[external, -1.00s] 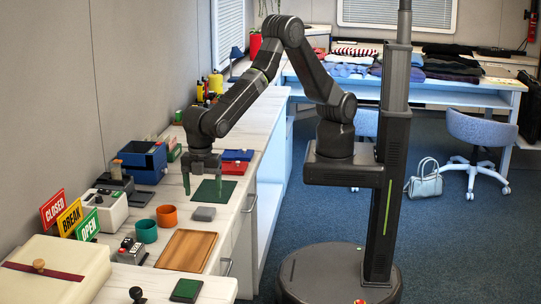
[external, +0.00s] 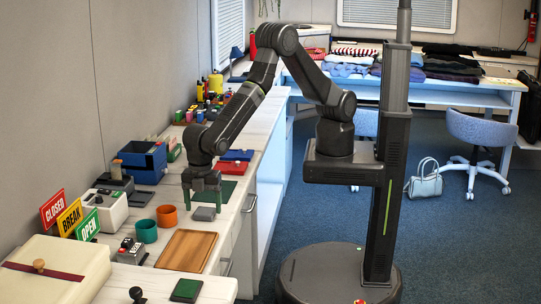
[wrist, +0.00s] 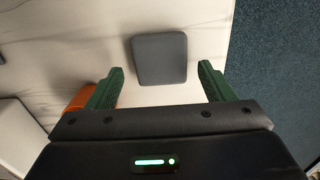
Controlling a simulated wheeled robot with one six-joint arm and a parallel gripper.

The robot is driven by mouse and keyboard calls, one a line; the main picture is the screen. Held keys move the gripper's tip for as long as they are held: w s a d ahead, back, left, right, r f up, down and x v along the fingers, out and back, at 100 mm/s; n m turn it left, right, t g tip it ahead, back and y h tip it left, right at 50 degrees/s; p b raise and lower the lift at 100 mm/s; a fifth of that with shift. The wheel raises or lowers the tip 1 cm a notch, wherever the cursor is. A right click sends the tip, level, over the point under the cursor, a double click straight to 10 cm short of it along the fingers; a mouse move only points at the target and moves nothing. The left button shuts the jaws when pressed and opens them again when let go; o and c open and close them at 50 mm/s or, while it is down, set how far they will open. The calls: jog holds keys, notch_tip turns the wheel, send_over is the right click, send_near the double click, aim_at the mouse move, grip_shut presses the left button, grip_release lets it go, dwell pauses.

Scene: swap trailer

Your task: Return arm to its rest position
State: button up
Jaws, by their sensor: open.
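My gripper (external: 203,199) hangs from my arm over the white counter (external: 168,192), pointing down. In the wrist view its two green fingers (wrist: 158,80) are spread wide and nothing is between them in their grip. A grey block with rounded corners (wrist: 160,59) lies on the counter ahead of and between the fingertips.
An orange cup (external: 167,216) and a teal cup (external: 146,231) stand left of the gripper. A wooden tray (external: 186,250) lies nearer the camera. A blue box (external: 142,160) and CLOSED, BREAK and OPEN signs (external: 70,218) stand along the wall. Open floor (external: 445,250) lies right of the counter.

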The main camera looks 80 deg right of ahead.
notch_tip(320, 180, up, 9)
jog(key=w+d+m, duration=0.2)
jog(key=w+d, duration=0.3)
jog(key=d, duration=0.6)
jog(key=w+d+m, duration=0.2)
jog(key=w+d, duration=0.3)
jog(key=d, duration=0.5)
jog(key=w+d+m, duration=0.2)
jog(key=w+d, duration=0.3)
jog(key=d, duration=0.6)
jog(key=s+d+m, duration=0.2)
jog(key=s+d, duration=0.1)
jog(key=d, duration=0.8)
jog(key=s+d+m, duration=0.3)
jog(key=d, duration=0.9)
jog(key=s+d+m, duration=0.2)
jog(key=s+d, duration=0.2)
jog(key=d, duration=0.8)
jog(key=shift+f+m, duration=0.2)
jog(key=shift+m, duration=0.2)
